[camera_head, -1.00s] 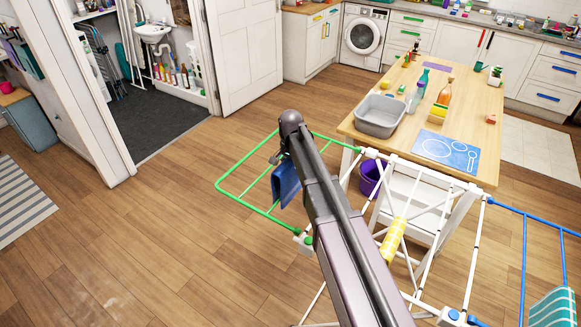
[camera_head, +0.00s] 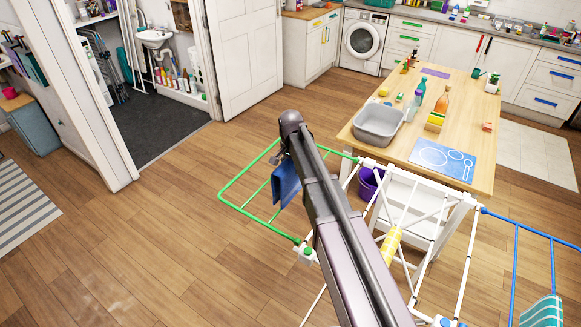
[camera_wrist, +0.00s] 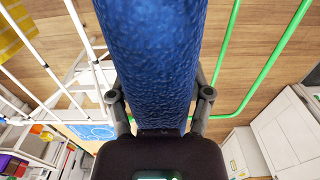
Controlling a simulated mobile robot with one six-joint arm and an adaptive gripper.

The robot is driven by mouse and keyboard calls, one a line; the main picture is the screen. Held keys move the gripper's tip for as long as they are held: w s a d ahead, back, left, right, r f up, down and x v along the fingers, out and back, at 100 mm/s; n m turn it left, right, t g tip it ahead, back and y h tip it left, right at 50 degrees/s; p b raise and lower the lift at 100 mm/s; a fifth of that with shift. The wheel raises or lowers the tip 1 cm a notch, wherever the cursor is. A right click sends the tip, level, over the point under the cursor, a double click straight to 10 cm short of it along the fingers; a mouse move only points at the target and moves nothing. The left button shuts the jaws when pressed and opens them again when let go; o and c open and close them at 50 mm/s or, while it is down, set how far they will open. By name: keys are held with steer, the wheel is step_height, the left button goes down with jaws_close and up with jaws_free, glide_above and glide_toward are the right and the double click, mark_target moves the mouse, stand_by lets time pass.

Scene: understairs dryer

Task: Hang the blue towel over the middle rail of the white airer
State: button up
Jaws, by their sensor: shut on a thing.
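My gripper (camera_wrist: 160,100) is shut on the blue towel (camera_wrist: 155,50), which fills the middle of the wrist view. In the head view the blue towel (camera_head: 285,183) hangs from the end of my arm, in front of the green side frame. A yellow-striped cloth (camera_head: 391,244) hangs on a white rail.
A teal-striped towel (camera_head: 543,312) hangs on the blue wing. A wooden table (camera_head: 400,150) with a grey basin (camera_head: 379,121) and bottles stands just behind the airer. A purple bucket (camera_head: 369,184) is beneath it. The wooden floor at left is clear.

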stand_by(0.4)
steer(key=shift+r+p, duration=0.55)
steer(key=shift+r, duration=0.1)
stand_by(0.7)
steer(key=shift+r+p, duration=0.9)
steer(key=shift+p, duration=0.1)
steer(key=shift+f, duration=0.1)
